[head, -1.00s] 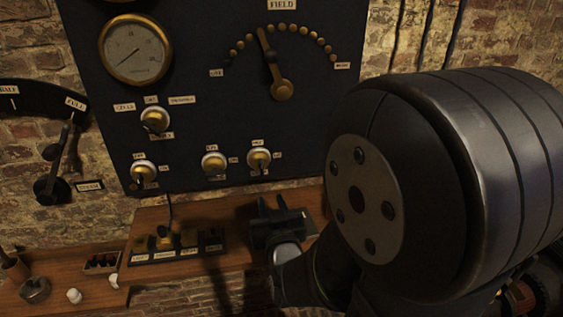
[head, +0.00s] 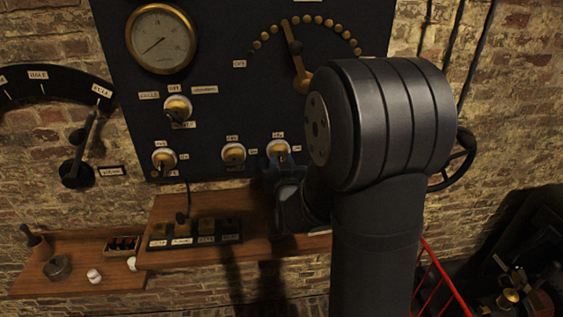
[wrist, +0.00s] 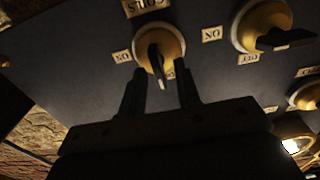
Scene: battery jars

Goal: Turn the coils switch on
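The coils switch (wrist: 172,42) is a brass knob with a dark lever on the dark panel. In the wrist view its COILS label (wrist: 147,5) appears upside down above it and an ON label (wrist: 122,57) is to its left. The lever points down the picture, between the fingers. In the head view the switch (head: 278,147) is the right one of the lower row. My gripper (wrist: 159,80) is open, a finger on each side of the lever, with dark gaps visible; contact cannot be told. In the head view my gripper (head: 283,167) is partly hidden by my wrist.
Similar knobs sit close by: the middle lower switch (head: 233,153), the left lower switch (head: 164,160) and an upper switch (head: 178,108). A gauge (head: 161,39) and field dial lever (head: 296,65) are above.

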